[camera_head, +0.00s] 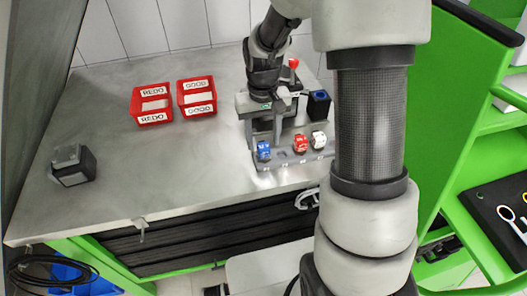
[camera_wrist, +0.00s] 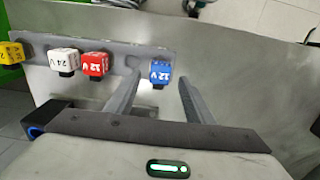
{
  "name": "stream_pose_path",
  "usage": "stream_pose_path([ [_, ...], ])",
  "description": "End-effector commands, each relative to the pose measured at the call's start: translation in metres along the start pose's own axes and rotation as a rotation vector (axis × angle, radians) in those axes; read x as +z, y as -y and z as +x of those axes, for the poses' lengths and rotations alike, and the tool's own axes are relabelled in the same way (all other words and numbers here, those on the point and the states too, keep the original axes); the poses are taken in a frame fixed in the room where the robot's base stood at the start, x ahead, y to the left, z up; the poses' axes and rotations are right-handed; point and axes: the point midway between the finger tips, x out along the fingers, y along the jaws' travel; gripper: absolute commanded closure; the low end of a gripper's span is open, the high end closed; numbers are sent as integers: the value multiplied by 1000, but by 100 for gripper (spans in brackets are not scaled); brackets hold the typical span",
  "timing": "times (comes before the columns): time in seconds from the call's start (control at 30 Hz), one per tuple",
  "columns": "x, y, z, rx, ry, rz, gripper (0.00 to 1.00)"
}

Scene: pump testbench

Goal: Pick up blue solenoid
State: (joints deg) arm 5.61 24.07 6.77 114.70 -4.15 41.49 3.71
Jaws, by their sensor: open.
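The blue solenoid (camera_head: 263,151), marked 12 V, sits at the left end of a grey holder strip (camera_head: 283,158) near the table's front edge. In the wrist view the blue solenoid (camera_wrist: 160,72) shows between the tips of my two fingers, clear of both. My gripper (camera_wrist: 159,82) is open and empty, with one finger on each side of the solenoid's line. In the head view my gripper (camera_head: 266,132) is just behind and above the strip. How far the fingertips are above the solenoid I cannot tell.
A red solenoid (camera_wrist: 95,64), a white one (camera_wrist: 64,60) and a yellow one (camera_wrist: 11,53) stand along the same strip. Two red bins (camera_head: 152,104) (camera_head: 197,98) stand at the back left. A dark-and-grey block (camera_head: 73,166) lies far left. The table between is clear.

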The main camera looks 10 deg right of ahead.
Motion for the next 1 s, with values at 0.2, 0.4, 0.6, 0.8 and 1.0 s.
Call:
stream_pose_path([
  [0.2,1,-1,30,0,1,-1,52],
  [0.4,1,-1,33,0,-1,-1,52],
  [0.6,1,-1,33,0,-1,-1,70],
  [0.8,0,-1,32,0,-1,0,90],
  [1.0,0,-1,31,0,-2,0,90],
])
